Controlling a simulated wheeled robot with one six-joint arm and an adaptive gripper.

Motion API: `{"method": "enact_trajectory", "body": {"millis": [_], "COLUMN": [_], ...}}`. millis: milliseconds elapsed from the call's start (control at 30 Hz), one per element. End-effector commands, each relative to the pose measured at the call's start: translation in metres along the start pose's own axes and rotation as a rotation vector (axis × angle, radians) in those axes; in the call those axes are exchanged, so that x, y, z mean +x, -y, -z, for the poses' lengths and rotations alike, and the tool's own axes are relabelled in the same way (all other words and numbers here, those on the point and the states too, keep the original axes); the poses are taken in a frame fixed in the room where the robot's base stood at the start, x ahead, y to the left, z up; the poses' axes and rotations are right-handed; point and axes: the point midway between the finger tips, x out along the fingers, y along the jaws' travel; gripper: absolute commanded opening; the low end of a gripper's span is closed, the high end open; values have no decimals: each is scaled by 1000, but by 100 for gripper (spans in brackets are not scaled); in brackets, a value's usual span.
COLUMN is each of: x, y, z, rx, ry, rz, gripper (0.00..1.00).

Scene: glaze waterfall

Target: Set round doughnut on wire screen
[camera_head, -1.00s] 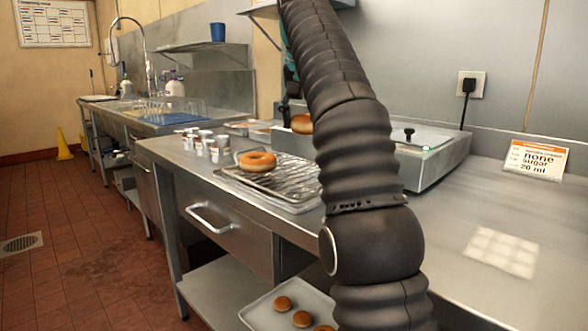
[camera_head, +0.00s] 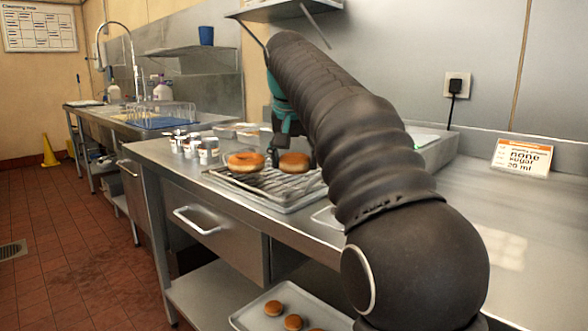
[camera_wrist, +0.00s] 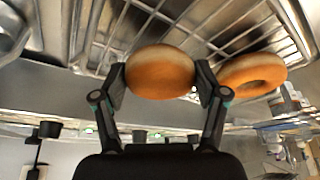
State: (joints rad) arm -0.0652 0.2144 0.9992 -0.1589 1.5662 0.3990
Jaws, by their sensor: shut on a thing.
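A round doughnut (camera_head: 294,163) with a golden-brown crust and pale band is held by my gripper over the back part of the wire screen (camera_head: 268,184). In the wrist view, my gripper (camera_wrist: 160,82) is shut on the round doughnut (camera_wrist: 160,68), one finger on each side. The wire screen (camera_wrist: 186,22) lies beyond it there. I cannot tell whether the doughnut touches the wires. A ring doughnut (camera_head: 244,161) rests on the screen to its left; it also shows in the wrist view (camera_wrist: 252,74). My arm hides part of the gripper in the head view.
Several small jars (camera_head: 195,146) stand left of the screen. A lower tray (camera_head: 262,326) holds small round doughnuts (camera_head: 293,322). A sign card (camera_head: 522,158) stands at the right rear of the steel counter (camera_head: 515,200). Wall shelves hang behind.

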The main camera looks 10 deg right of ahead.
Motion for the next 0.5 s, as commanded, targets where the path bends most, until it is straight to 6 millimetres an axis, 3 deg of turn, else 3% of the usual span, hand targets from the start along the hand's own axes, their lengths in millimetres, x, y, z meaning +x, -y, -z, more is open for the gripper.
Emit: {"method": "enact_trajectory", "body": {"millis": [100, 500], "x": [10, 13], "y": [0, 0], "z": [-5, -6], "rx": [1, 1], "ry": [0, -1], "rz": [0, 0], "gripper": [38, 38]}}
